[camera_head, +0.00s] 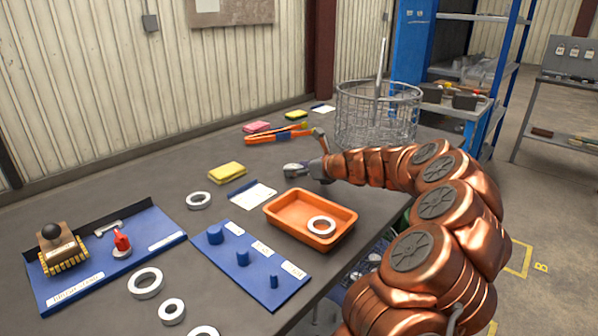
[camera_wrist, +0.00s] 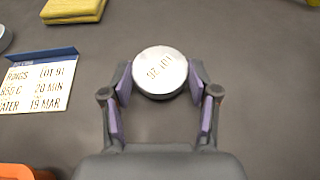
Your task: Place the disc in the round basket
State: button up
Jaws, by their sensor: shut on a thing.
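The disc (camera_wrist: 160,62) is a round, silvery metal piece with stamped marks on its top face. My gripper (camera_wrist: 160,82) is shut on it, with purple finger pads on its left and right sides. In the head view the disc (camera_head: 292,170) shows at the end of my gripper (camera_head: 303,170), over the middle of the table. I cannot tell whether it touches the table. The round basket (camera_head: 347,122) is a tall wire mesh with an open top and an upright rod in its middle. It stands at the table's far right end, beyond my gripper, and is empty as far as I see.
An orange tray (camera_head: 290,236) with a ring in it lies in front of my gripper. A card holder (camera_head: 252,195) and a yellow pad (camera_head: 227,172) lie to the left. Orange-handled tongs (camera_head: 275,138) lie behind. A blue peg board (camera_head: 250,262) and loose rings are nearer.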

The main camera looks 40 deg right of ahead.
jog(key=shift+f, duration=0.1)
jog(key=o, duration=1.2)
jog(key=shift+f, duration=0.1)
jog(key=shift+c, duration=0.2)
jog(key=o, duration=0.5)
jog(key=shift+c, duration=0.2)
